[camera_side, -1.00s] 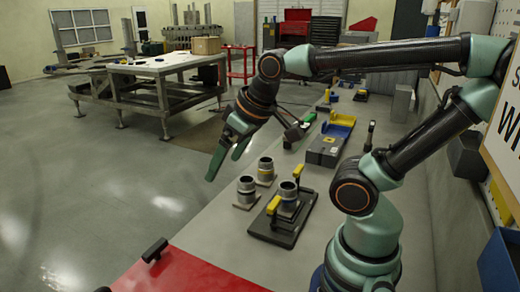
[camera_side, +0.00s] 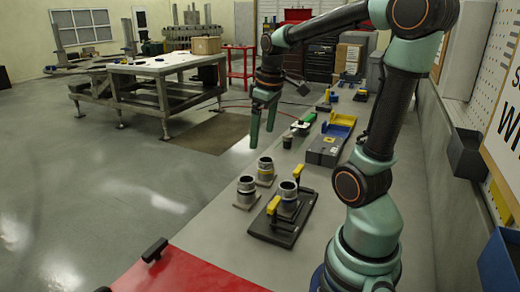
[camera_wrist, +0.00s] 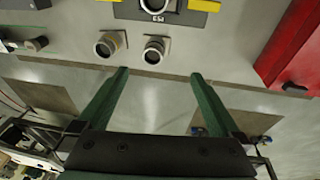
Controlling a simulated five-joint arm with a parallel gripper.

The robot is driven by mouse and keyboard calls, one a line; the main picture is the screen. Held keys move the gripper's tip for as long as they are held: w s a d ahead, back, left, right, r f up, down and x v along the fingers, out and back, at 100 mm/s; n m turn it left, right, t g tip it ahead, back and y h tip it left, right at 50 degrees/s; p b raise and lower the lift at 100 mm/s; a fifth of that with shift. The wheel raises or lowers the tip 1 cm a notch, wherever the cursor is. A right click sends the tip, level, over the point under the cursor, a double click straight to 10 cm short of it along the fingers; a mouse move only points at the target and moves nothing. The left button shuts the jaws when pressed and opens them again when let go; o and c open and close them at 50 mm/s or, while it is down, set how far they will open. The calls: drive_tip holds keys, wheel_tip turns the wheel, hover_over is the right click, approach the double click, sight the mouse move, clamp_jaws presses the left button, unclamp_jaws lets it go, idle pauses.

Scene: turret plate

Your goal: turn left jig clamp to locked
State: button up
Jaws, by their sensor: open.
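The dark jig plate (camera_side: 262,229) lies on the bench in the side view, with a grey ring-topped cylinder (camera_side: 288,193) on it. One yellow clamp handle (camera_side: 273,205) is at its left, near side; another (camera_side: 298,171) is at its far side. I cannot tell either clamp's lock state. In the wrist view the plate (camera_wrist: 127,12) is at the top edge, with a yellow handle (camera_wrist: 204,5) right of the cylinder and part of another at left. My gripper (camera_side: 261,135) is open and empty, pointing down, beyond the plate and apart from it. It also shows in the wrist view (camera_wrist: 160,73).
Two loose ring-topped cylinders on square bases, one (camera_side: 246,191) nearer and one (camera_side: 265,171) farther, stand left of the plate. A blue-and-yellow fixture (camera_side: 327,148) lies behind. A red surface (camera_side: 185,273) with a black handle (camera_side: 154,250) is at the front.

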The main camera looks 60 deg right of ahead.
drive_tip(key=g+y, duration=0.1)
drive_tip(key=g, duration=0.1)
hover_over(299, 168)
wheel_tip(299, 168, down, 3)
wheel_tip(299, 168, down, 12)
drive_tip(key=shift+a, duration=0.15)
drive_tip(key=c, duration=1.3)
